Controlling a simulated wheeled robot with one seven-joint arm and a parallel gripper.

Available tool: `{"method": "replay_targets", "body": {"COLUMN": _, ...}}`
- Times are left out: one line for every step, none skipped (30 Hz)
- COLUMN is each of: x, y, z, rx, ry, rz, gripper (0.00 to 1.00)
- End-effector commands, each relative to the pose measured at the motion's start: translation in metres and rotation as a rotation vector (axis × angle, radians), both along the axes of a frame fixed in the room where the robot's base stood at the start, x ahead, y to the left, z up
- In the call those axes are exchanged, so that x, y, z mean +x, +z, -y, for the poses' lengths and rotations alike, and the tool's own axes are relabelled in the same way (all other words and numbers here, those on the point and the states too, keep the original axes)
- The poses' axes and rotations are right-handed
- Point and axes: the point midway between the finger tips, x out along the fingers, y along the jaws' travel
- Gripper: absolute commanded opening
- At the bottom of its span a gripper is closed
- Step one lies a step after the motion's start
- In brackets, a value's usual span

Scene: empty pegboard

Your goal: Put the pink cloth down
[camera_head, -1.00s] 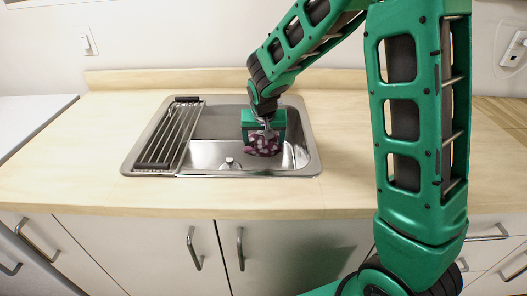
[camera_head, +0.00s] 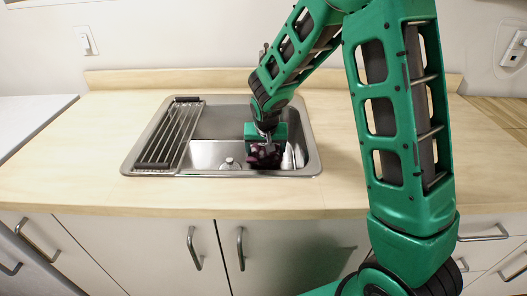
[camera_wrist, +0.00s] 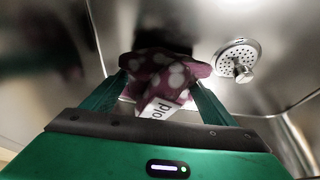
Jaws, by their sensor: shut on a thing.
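The pink cloth (camera_wrist: 160,75), dark pink with pale spots, is between the fingers of my gripper (camera_wrist: 158,98) in the wrist view. A white tag with printed letters hangs from it. In the head view the cloth (camera_head: 265,157) shows at the gripper's lower end (camera_head: 264,145), inside the right part of the sink (camera_head: 217,154). My gripper is shut on the cloth and points down into the basin. I cannot tell whether the cloth touches the basin floor.
A drain strainer (camera_wrist: 237,60) lies in the basin beside the cloth. A metal drying rack (camera_head: 172,135) covers the sink's left side. The sink walls are close around my gripper. The wooden counter (camera_head: 75,165) is bare on both sides.

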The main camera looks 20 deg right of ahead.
Motion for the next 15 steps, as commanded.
{"method": "replay_targets", "body": {"x": -0.0001, "y": -0.0013, "z": 0.0, "rx": 0.0, "ry": 0.0, "rz": 0.0, "gripper": 0.52}}
{"method": "replay_targets", "body": {"x": 0.0, "y": -0.0021, "z": 0.0, "rx": 0.0, "ry": 0.0, "rz": 0.0, "gripper": 0.52}}
{"method": "replay_targets", "body": {"x": 0.0, "y": -0.003, "z": 0.0, "rx": 0.0, "ry": 0.0, "rz": 0.0, "gripper": 0.52}}
{"method": "replay_targets", "body": {"x": 0.0001, "y": -0.0038, "z": -0.0001, "rx": 0.0, "ry": 0.0, "rz": 0.0, "gripper": 0.52}}
{"method": "replay_targets", "body": {"x": 0.0001, "y": -0.0045, "z": -0.0001, "rx": 0.0, "ry": 0.0, "rz": 0.001, "gripper": 0.52}}
{"method": "replay_targets", "body": {"x": 0.0, "y": -0.0055, "z": -0.0001, "rx": 0.0, "ry": 0.0, "rz": 0.001, "gripper": 0.52}}
{"method": "replay_targets", "body": {"x": 0.0001, "y": -0.0061, "z": -0.0001, "rx": 0.001, "ry": 0.0, "rz": 0.001, "gripper": 0.52}}
{"method": "replay_targets", "body": {"x": 0.0001, "y": -0.0066, "z": -0.0001, "rx": 0.001, "ry": 0.0, "rz": 0.001, "gripper": 0.52}}
{"method": "replay_targets", "body": {"x": 0.0001, "y": -0.0065, "z": -0.0002, "rx": 0.001, "ry": 0.0, "rz": 0.001, "gripper": 0.52}}
{"method": "replay_targets", "body": {"x": 0.0002, "y": -0.0063, "z": -0.0001, "rx": 0.001, "ry": 0.0, "rz": 0.001, "gripper": 0.52}}
{"method": "replay_targets", "body": {"x": 0.0001, "y": -0.0065, "z": -0.0002, "rx": 0.001, "ry": 0.0, "rz": 0.001, "gripper": 0.84}}
{"method": "replay_targets", "body": {"x": 0.0, "y": -0.0064, "z": -0.0002, "rx": 0.001, "ry": 0.0, "rz": 0.001, "gripper": 0.93}}
{"method": "replay_targets", "body": {"x": 0.0001, "y": -0.0064, "z": -0.0002, "rx": 0.001, "ry": 0.0, "rz": 0.001, "gripper": 0.98}}
{"method": "replay_targets", "body": {"x": 0.0, "y": -0.0064, "z": -0.0002, "rx": 0.001, "ry": 0.0, "rz": 0.001, "gripper": 0.98}}
{"method": "replay_targets", "body": {"x": 0.0, "y": -0.0064, "z": -0.0002, "rx": 0.001, "ry": 0.0, "rz": 0.001, "gripper": 0.98}}
